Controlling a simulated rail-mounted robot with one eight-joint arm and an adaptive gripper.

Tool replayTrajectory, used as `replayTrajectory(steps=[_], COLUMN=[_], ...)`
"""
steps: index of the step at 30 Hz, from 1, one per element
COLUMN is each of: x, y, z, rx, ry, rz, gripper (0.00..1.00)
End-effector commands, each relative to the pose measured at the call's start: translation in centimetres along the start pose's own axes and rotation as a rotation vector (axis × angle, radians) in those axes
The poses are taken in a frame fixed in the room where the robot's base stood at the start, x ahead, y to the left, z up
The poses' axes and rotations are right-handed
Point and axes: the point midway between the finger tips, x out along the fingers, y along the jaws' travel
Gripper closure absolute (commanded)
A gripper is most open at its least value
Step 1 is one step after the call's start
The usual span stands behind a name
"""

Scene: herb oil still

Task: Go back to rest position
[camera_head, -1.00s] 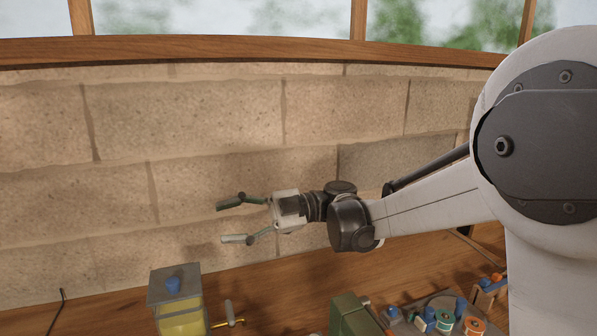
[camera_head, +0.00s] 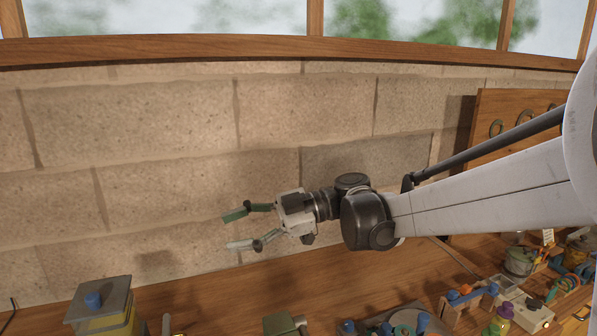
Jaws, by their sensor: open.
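My gripper (camera_head: 244,228) is open and empty, with its two fingers apart and pointing left. It hangs above the wooden bench (camera_head: 215,296), in front of the stone block wall (camera_head: 140,120). My arm reaches in from the right edge, roughly level. Nothing touches the fingers. No rest marker shows in view.
A yellow container with a grey lid and blue knob (camera_head: 100,302) stands at the lower left. A green box (camera_head: 284,325) is cut off by the bottom edge. Several small parts and a purple bottle (camera_head: 500,318) crowd the lower right. A wooden board with rings (camera_head: 490,150) stands behind my arm.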

Motion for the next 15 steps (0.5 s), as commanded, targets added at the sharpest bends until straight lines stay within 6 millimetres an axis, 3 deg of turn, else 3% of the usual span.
replayTrajectory(steps=[8, 15], x=[-2.6, -6.5], y=[-4.4, -9.7], z=[0.5, 1.7], rx=[0.381, 0.74], ry=[-0.287, -0.561], rz=[0.068, 0.247], gripper=[0.59, 0.59])
